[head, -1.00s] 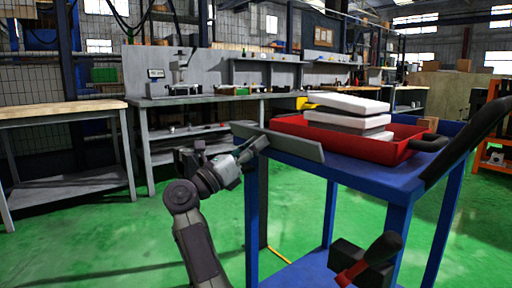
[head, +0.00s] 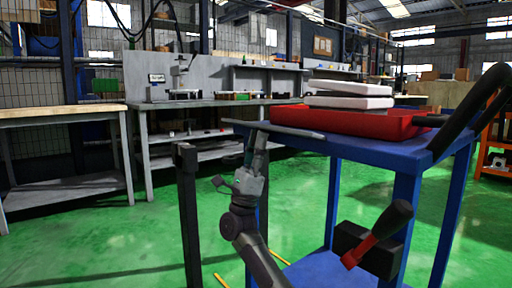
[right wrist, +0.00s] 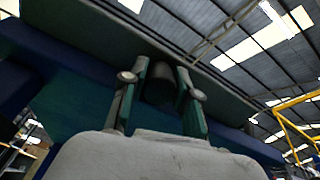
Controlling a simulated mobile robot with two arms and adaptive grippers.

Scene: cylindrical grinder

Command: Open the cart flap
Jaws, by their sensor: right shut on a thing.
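The cart (head: 362,150) is blue and stands right of centre. Its flap (head: 285,131) is a grey panel along the left side of the top, seen nearly edge-on and close to level. My right gripper (head: 259,146) reaches up from below to the flap's underside. In the right wrist view its two fingers (right wrist: 160,90) are on either side of a dark rounded piece (right wrist: 160,80) under the grey panel (right wrist: 95,35); the exact contact is hard to see. My left gripper is out of view.
A red tray (head: 345,121) with white blocks (head: 350,95) sits on the cart top. A dark post (head: 190,215) stands left of my right arm. A red-and-black handled item (head: 380,235) is at the cart's front. Workbenches line the back; green floor is open at left.

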